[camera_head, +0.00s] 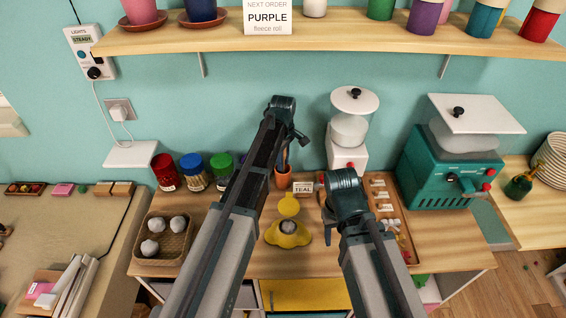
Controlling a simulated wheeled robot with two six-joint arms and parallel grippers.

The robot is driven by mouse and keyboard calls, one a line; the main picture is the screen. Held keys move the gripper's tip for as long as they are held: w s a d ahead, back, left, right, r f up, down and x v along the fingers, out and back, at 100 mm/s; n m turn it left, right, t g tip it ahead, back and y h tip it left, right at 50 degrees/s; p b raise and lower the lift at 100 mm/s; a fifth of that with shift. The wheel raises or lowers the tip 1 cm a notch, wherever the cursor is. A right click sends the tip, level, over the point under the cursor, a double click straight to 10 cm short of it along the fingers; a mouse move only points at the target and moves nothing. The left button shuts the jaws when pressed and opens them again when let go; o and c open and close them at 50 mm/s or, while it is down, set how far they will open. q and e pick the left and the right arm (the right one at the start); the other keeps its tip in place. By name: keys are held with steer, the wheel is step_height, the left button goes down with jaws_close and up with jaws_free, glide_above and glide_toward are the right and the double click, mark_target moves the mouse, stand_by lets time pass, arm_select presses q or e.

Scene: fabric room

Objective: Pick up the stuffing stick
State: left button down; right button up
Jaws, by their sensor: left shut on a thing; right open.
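A small orange cup (283,179) stands on the wooden worktop behind the yellow piece, with a thin brown stick (286,158) upright in it, likely the stuffing stick. My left gripper (300,138) is just above the cup, shut at the stick's upper end; my own arm hides part of the grip. The stick's lower end is inside the cup. My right gripper (329,232) is open, pointing down over the worktop, between the yellow piece and the wooden tray. Its fingertips are hard to make out.
A basket with white balls (142,246) is left, a wooden tray (407,234) right. Jars (194,171), a white machine (347,156) and a teal machine (438,175) line the back; a shelf (330,39) hangs above.

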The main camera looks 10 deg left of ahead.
arm_select(q)
steer(key=shift+r, duration=0.1)
step_height(320, 180, up, 10)
steer(key=p, duration=1)
stand_by(0.7)
